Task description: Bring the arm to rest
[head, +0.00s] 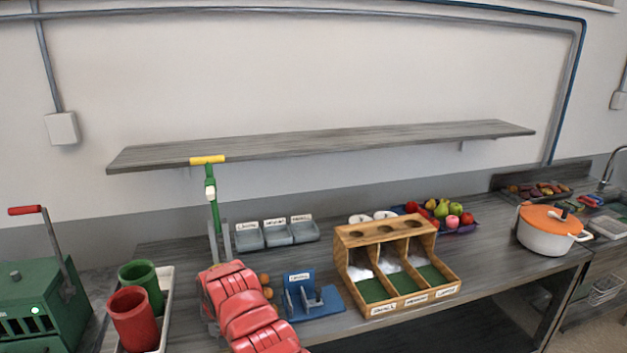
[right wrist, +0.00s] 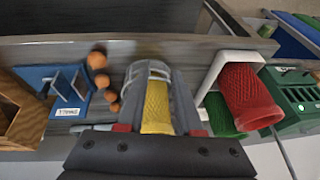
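My right arm, with red covers, comes in from the bottom of the head view and hides its own gripper there. In the right wrist view my right gripper (right wrist: 158,130) shows two red-tipped fingers set wide apart, with nothing pinched between them. Just beyond the fingers are a clear cylinder (right wrist: 160,70) and a yellow mesh cup (right wrist: 156,105) that appears to sit inside it. I cannot tell how far they are from the fingertips. My left arm and left gripper are in neither view.
A green press with a yellow handle (head: 207,160) stands behind my arm. A red cup (head: 133,318) and green cup (head: 142,283) are left in a white tray (head: 166,310). Orange balls (head: 266,292), a blue stand (head: 315,302) and a wooden sorter (head: 387,230) are right. A shelf (head: 320,143) hangs above.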

